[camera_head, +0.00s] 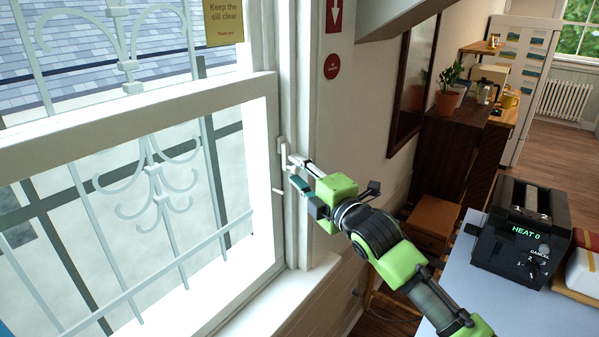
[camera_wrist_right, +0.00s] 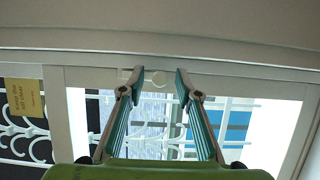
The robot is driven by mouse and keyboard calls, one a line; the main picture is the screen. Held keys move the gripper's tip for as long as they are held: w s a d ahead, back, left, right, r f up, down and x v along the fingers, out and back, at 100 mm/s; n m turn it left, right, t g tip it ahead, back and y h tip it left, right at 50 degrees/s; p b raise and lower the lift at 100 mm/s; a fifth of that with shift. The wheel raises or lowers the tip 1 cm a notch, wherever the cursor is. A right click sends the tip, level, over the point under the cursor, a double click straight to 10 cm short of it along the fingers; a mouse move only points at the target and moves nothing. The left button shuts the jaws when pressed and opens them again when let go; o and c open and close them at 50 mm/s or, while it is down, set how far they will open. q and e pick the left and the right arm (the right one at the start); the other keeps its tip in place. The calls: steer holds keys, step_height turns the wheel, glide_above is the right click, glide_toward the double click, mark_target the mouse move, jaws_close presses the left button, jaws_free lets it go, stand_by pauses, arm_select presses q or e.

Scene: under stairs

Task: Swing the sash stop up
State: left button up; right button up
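The sash stop (camera_head: 282,150) is a small white fitting on the inner side of the white window frame, at the right edge of the sash. My right gripper (camera_head: 292,170) is right in front of it and partly hides it. In the right wrist view, my right gripper's (camera_wrist_right: 160,78) two teal-padded fingers are apart. A small white rounded part, likely the stop (camera_wrist_right: 158,79), shows between the fingertips. I cannot tell whether a finger touches it. My left gripper is not in view.
A white window grille (camera_head: 155,180) stands outside the opening. The sill (camera_head: 285,290) is clear. A black toaster (camera_head: 521,235) stands on a pale table (camera_head: 470,285) at the right. A dark cabinet (camera_head: 445,150) with a potted plant (camera_head: 449,95) stands behind my right arm.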

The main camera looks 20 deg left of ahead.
jaws_close()
steer(key=shift+s+r+m+p, duration=0.2)
steer(key=shift+m+p, duration=0.1)
steer(key=shift+p, duration=0.35)
steer(key=s+a+r+m+g+p, duration=0.1)
steer(key=s+r+m+g+p, duration=0.2)
steer(key=m, duration=1)
steer(key=shift+s+a+r+g+h+p, duration=0.35)
steer(key=shift+r+g+p, duration=0.7)
steer(key=shift+g+p, duration=1.75)
steer(key=shift+d+t+p, duration=0.1)
steer(key=shift+t+p, duration=0.5)
